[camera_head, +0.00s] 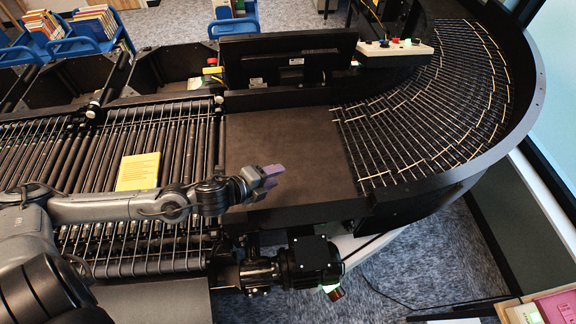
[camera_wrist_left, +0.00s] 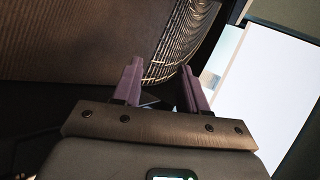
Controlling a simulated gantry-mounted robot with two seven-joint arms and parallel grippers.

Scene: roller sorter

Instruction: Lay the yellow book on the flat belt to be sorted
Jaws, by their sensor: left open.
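The yellow book (camera_head: 138,172) lies on the roller section at the left in the head view, behind my left forearm. The flat belt (camera_head: 280,140) is the plain dark brown surface between the straight rollers and the curved rollers. It also shows at the upper left of the left wrist view (camera_wrist_left: 75,40). My left gripper (camera_head: 272,176) is over the near part of the flat belt, to the right of the book. Its purple fingers are apart with nothing between them in the left wrist view (camera_wrist_left: 160,85). My right gripper is in neither view.
The straight rollers (camera_head: 60,150) run along the left, and curved rollers (camera_head: 430,110) bend round at the right inside a dark side wall. A motor (camera_head: 310,258) hangs below the near edge. Blue carts (camera_head: 85,42) with books stand at the back left. Books (camera_head: 555,305) sit at the lower right corner.

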